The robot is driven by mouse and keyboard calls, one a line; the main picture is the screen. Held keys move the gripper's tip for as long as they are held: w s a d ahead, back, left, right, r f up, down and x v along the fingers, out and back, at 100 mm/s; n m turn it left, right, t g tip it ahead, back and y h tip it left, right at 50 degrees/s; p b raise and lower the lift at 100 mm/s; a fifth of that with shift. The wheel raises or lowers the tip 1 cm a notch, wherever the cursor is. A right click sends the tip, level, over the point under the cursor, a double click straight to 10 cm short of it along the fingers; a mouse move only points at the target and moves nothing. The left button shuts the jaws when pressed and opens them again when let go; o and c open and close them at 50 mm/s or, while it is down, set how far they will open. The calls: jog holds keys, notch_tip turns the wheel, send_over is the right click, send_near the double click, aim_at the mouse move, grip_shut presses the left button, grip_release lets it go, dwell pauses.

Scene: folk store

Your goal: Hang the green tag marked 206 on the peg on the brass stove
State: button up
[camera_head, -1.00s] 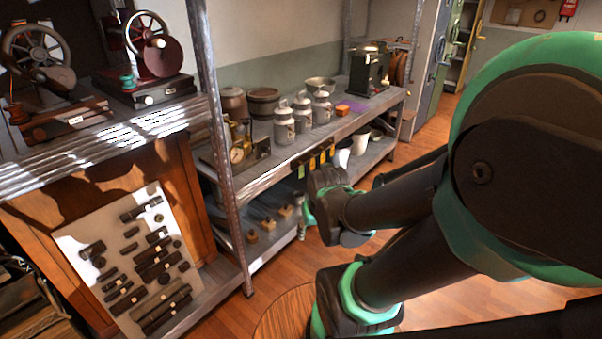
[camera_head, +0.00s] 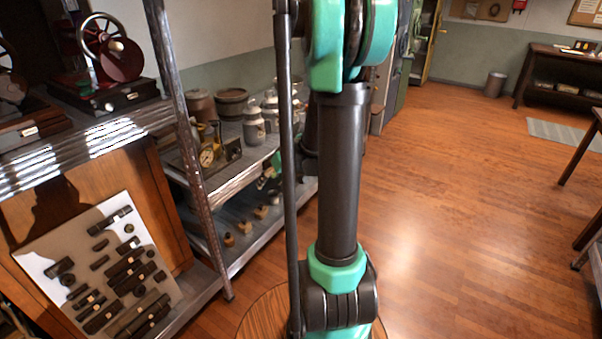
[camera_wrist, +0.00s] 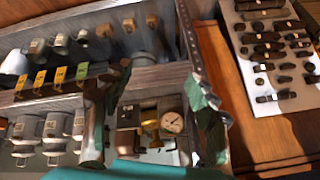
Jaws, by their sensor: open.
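In the wrist view my gripper (camera_wrist: 156,82) is open and empty, its two fingers apart above the shelf. The brass stove (camera_wrist: 152,122) with its round dial shows between and behind them; it also stands on the shelf top in the head view (camera_head: 209,150). Its peg is too small to make out. A green tag (camera_wrist: 82,70) hangs on the shelf's front edge, left of my gripper, beside several yellow and yellow-green tags (camera_wrist: 40,79). Their numbers are not readable. In the head view my arm hides the gripper and most of the tags.
Grey milk cans (camera_wrist: 53,128) stand near the stove. A metal shelf post (camera_head: 187,150) rises close by. Left of it a board of dark cylinders (camera_head: 105,265) leans on a wooden panel. Small weights (camera_head: 245,227) stand on the lower shelf.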

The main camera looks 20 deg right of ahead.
jog(key=w+d+f+n+t+y, duration=0.1)
jog(key=w+d+f, duration=0.25)
jog(key=w, duration=0.35)
jog(key=w+d+f+n+t+y, duration=0.1)
jog(key=w+d+f, duration=0.1)
jog(key=w+d, duration=0.45)
jog(key=w+d+f+n+t+y, duration=0.2)
jog(key=w+d+f+t, duration=0.2)
jog(key=w+d+f, duration=0.45)
jog(key=x, duration=0.5)
jog(key=f+x, duration=0.1)
jog(key=x, duration=1.1)
jog(key=shift+s+d+f, duration=0.15)
jog(key=shift+d+f, duration=0.05)
jog(key=shift+d, duration=0.05)
jog(key=shift+c, duration=0.3)
jog(key=c, duration=1.2)
